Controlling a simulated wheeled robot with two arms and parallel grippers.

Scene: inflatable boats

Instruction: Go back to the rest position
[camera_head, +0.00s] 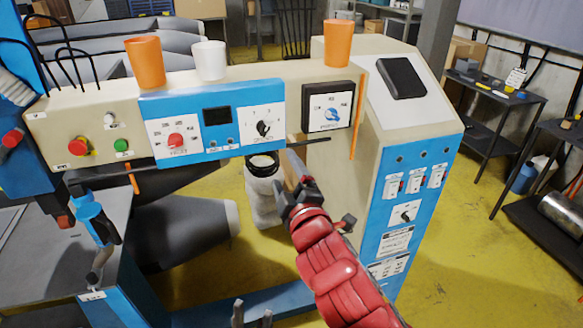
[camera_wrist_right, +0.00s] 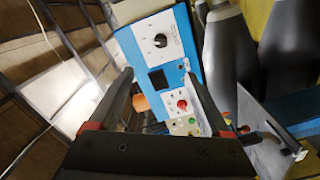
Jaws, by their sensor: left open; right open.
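My right gripper (camera_head: 303,163), on its red arm, is raised in front of the machine's control panel (camera_head: 213,118) in the head view. In the right wrist view its two dark fingers (camera_wrist_right: 157,77) stand apart with nothing gripped between them, and the panel shows behind them. My left gripper (camera_head: 252,315) shows only as two fingertips at the bottom edge of the head view. They are apart, with no object seen between them. The rest of the left arm is out of view.
An orange cup (camera_head: 145,62), a white cup (camera_head: 209,60) and another orange cup (camera_head: 338,43) stand on the machine's top ledge. Grey inflatable tubes (camera_head: 185,230) lie behind the machine. A dark workbench (camera_head: 492,93) stands at right.

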